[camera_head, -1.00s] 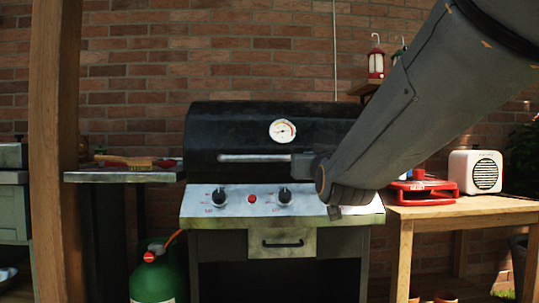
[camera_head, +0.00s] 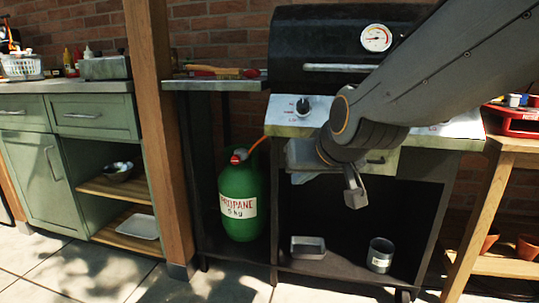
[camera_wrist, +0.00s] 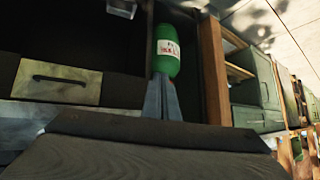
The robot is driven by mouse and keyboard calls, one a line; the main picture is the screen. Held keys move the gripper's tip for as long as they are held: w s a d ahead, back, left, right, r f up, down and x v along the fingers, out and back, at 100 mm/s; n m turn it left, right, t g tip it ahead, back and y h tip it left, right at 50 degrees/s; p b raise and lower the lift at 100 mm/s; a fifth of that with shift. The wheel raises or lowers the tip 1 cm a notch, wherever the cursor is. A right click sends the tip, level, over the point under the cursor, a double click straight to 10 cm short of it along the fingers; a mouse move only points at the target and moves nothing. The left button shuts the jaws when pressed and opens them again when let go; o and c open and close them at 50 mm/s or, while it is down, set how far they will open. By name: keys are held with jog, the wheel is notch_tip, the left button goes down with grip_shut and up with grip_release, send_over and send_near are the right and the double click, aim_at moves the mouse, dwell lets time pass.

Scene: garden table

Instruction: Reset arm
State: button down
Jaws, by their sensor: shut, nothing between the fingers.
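My gripper (camera_head: 354,192) hangs at the end of my arm in front of the grill, below its control panel, pointing down. It is shut and holds nothing. In the wrist view my gripper's fingers (camera_wrist: 161,100) are together in the middle, with the green propane bottle beyond them. The black grill (camera_head: 320,40) has its lid closed, with a round thermometer (camera_head: 376,38) and a long handle. My arm hides part of its panel and front drawer.
The green propane bottle (camera_head: 240,200) stands left of the grill's open lower shelf, which bears a metal tray (camera_head: 308,247) and a grey can (camera_head: 380,255). A wooden post (camera_head: 160,130) and green cabinets (camera_head: 95,120) are left. A wooden table (camera_head: 515,144) with a red case is right.

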jog(key=s+a+f+n+g, duration=0.1)
jog(key=s+a+f+g, duration=0.25)
jog(key=s, duration=0.45)
jog(key=s+a+f+n+g, duration=0.2)
jog(key=s+f+g, duration=0.15)
jog(key=s, duration=0.55)
jog(key=s+a+f+n+g, duration=0.1)
jog(key=s+a+f+g, duration=0.2)
jog(key=s, duration=0.5)
jog(key=d+r+m+h+p, duration=0.1)
jog(key=d+r+m+p, duration=0.2)
jog(key=d+r+p, duration=0.7)
jog(key=d+r+m+h+p, duration=0.1)
jog(key=d+r+p, duration=1)
jog(key=p, duration=1.5)
notch_tip(320, 180, up, 5)
jog(key=shift+f+m+t+h, duration=0.1)
jog(key=shift+m+t+h, duration=0.25)
jog(key=shift+m, duration=0.55)
